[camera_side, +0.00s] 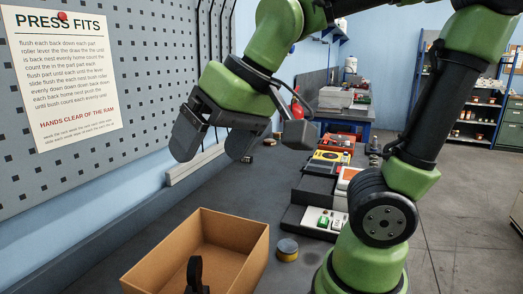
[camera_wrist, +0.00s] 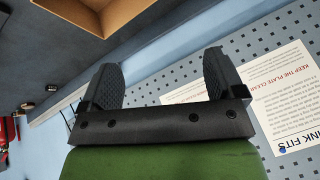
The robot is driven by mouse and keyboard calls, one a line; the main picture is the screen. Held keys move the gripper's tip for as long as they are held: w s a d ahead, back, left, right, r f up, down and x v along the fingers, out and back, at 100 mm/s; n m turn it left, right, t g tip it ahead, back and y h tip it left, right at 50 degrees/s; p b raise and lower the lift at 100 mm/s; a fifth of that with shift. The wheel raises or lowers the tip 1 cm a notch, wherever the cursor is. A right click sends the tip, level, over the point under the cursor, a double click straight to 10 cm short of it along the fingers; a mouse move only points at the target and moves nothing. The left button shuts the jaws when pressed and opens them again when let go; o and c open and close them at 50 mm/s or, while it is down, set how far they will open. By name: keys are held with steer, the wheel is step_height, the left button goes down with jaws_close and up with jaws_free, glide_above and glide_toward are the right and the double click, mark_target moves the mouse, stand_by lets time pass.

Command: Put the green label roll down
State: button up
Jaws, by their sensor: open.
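My gripper (camera_side: 212,150) is raised in front of the pegboard, above and behind the cardboard box (camera_side: 256,262). Its two dark fingers are apart with nothing between them. In the wrist view the open fingers (camera_wrist: 160,65) also frame only the wall and bench edge. I cannot make out a green label roll with certainty in either view. A small green and white item (camera_side: 323,221) lies in a tray on the bench, too small to identify. The inside floor of the box is partly hidden.
A round tin (camera_side: 287,250) with a yellowish side stands right of the box. Trays and a yellow meter (camera_side: 327,156) line the bench further back. A dark object (camera_side: 194,275) rises at the box's near side. The pegboard (camera_side: 150,90) bounds the left. Bare bench lies behind the box.

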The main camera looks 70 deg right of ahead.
steer(key=s+d+t, duration=0.1)
steer(key=s, duration=0.5)
steer(key=shift+s+d+f+m, duration=0.15)
steer(key=shift+d+f+m, duration=0.15)
steer(key=shift+f, duration=0.1)
